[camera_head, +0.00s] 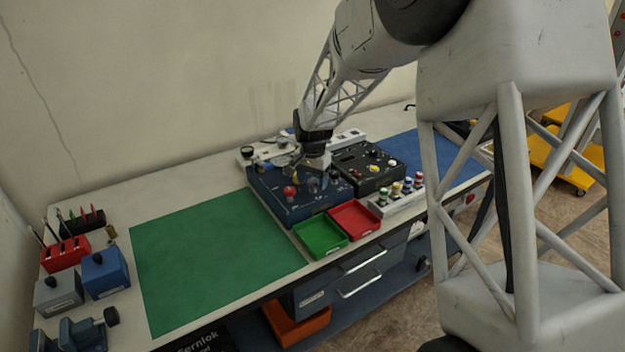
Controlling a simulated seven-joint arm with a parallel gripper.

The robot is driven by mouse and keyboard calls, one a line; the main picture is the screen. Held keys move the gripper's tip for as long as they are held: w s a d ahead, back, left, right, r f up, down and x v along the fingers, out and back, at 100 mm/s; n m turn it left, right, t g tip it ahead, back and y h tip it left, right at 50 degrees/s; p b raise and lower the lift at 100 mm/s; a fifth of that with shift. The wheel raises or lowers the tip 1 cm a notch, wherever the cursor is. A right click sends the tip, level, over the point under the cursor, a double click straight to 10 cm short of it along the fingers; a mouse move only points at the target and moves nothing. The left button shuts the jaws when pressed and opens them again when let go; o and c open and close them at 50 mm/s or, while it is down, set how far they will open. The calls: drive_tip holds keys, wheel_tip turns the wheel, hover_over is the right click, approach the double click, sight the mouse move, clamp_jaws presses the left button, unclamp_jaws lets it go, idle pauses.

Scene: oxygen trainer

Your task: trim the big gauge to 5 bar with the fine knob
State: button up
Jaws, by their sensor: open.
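The dark blue trainer box (317,209) stands at the back of the bench. A red knob (289,191) stands up on its left part. My gripper (317,180) points down over the middle of the box, to the right of the red knob. The gripper is small here; whether its fingers touch anything cannot be told. The big gauge and the fine knob cannot be told apart from the other fittings at this size, and no needle or scale can be read. My wrist and gripper hide part of the box top.
A black panel (371,181) with small knobs adjoins on the right. A green tray (320,236), a red tray (353,219) and a rack of coloured-top bottles (396,199) stand in front. The green mat (205,262) is bare. Blue and grey boxes stand at far left.

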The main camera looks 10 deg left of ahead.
drive_tip(key=c, duration=0.9)
drive_tip(key=shift+c, duration=0.2)
drive_tip(key=shift+n, duration=0.4)
drive_tip(key=shift+d+n, duration=0.1)
drive_tip(key=shift+n, duration=2.8)
drive_tip(key=o, duration=0.9)
drive_tip(key=shift+o, duration=0.2)
drive_tip(key=shift+r, duration=0.1)
